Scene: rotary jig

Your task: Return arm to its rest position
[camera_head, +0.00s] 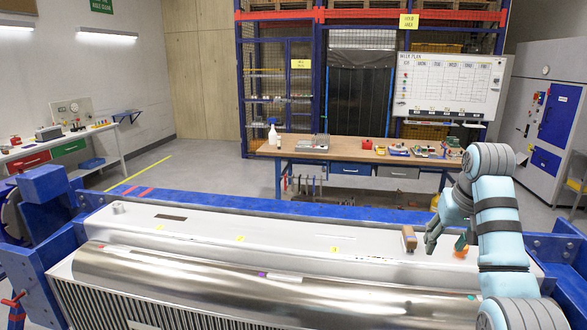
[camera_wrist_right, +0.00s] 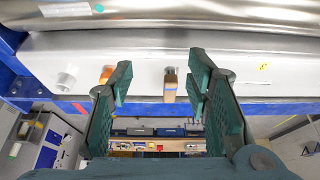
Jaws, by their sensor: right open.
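My right arm (camera_head: 494,215) is light blue and reaches in from the lower right over the white top of the rotary jig (camera_head: 285,232). Its right gripper (camera_head: 445,241) hangs over the right end of the jig. In the right wrist view the two dark green fingers of the gripper (camera_wrist_right: 160,82) stand wide apart with nothing between them in their grasp. A wooden-handled brush or block (camera_head: 409,240) stands on the jig just left of the gripper; it also shows beyond the fingers (camera_wrist_right: 170,86). My left gripper is not in view.
An orange item (camera_head: 460,251) lies on the jig top close to the right gripper, partly behind a finger. The shiny metal cylinder (camera_head: 250,277) runs along the front. Blue frame ends (camera_head: 566,245) flank the jig. A workbench (camera_head: 345,150) stands behind, across open floor.

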